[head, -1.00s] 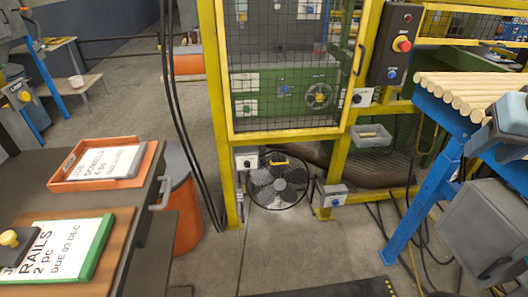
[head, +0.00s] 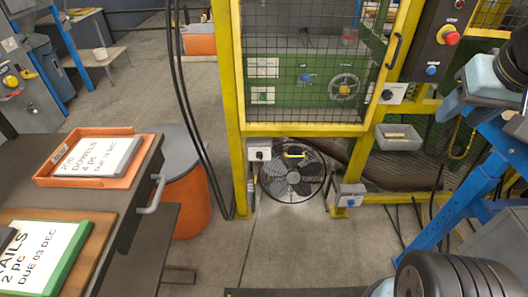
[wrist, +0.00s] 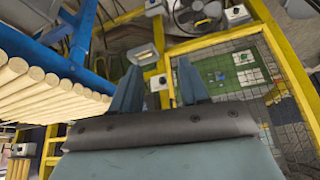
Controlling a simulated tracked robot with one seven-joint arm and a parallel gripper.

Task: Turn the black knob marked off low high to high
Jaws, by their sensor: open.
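Two pale boxes with black knobs show in the head view, and their markings are too small to read. One knob box (head: 259,150) is on the yellow post at the left of the fan; it also shows in the wrist view (wrist: 238,14). The other knob box (head: 394,93) is on the right post, beside the mesh door. In the wrist view this second box (wrist: 158,83) shows beyond my gripper (wrist: 158,82), between its two blue-grey fingers. My gripper is open and empty, apart from both boxes.
A fan (head: 292,172) stands on the floor between the posts. A blue-button box (head: 350,195) and a grey tray (head: 398,137) are at the right. Wooden dowels (wrist: 40,95) lie close left in the wrist view. Black cables hang left; the floor before the fan is clear.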

